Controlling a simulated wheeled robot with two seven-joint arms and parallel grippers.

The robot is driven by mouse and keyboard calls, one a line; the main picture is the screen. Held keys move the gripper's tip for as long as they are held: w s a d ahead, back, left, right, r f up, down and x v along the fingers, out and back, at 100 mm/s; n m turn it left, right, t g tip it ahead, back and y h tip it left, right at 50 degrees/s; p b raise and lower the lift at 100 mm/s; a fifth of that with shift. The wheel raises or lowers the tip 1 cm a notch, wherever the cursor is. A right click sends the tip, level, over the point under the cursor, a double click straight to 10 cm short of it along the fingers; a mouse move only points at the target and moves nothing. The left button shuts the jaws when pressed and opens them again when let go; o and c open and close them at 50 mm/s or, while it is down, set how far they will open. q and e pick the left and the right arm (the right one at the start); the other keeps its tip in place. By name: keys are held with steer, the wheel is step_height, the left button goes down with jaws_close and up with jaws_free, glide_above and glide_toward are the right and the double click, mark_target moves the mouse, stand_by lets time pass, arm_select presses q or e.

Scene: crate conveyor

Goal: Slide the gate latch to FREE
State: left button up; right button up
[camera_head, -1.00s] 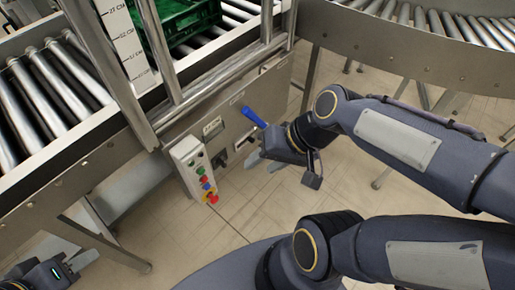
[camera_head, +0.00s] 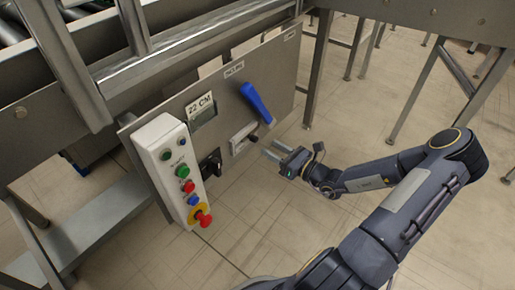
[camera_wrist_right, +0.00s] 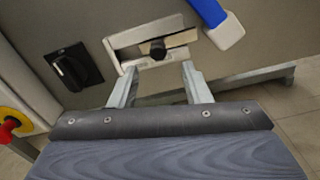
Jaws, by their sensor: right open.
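The gate latch is a pale slotted plate (camera_head: 238,147) with a dark knob (camera_head: 254,138), set low on the grey side panel. In the right wrist view the plate (camera_wrist_right: 122,42) shows close up, with the knob (camera_wrist_right: 158,48) sticking out near the middle of its slot. I cannot read any label that says FREE. My right gripper (camera_head: 272,151) is open and empty, just in front of and below the knob. In the right wrist view its two fingers (camera_wrist_right: 159,72) stand apart, one on each side below the knob. My left gripper is not in view.
A blue lever (camera_head: 257,100) is above the latch. A black rotary switch (camera_head: 210,164) lies left of it, beside a control box (camera_head: 165,150) with coloured buttons and a red stop knob (camera_head: 204,219). A display (camera_head: 201,112) reads 22 CM.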

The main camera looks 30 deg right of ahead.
mark_target(257, 140)
steer(key=b+x, duration=0.2)
steer(key=x, duration=0.3)
steer(key=shift+w+a, duration=0.15)
steer(key=shift+w, duration=0.05)
steer(key=shift+w+a+r, duration=0.1)
steer(key=shift+w+a, duration=0.1)
steer(key=shift+w, duration=0.35)
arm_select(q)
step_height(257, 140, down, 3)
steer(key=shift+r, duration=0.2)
arm_select(e)
jaws_close()
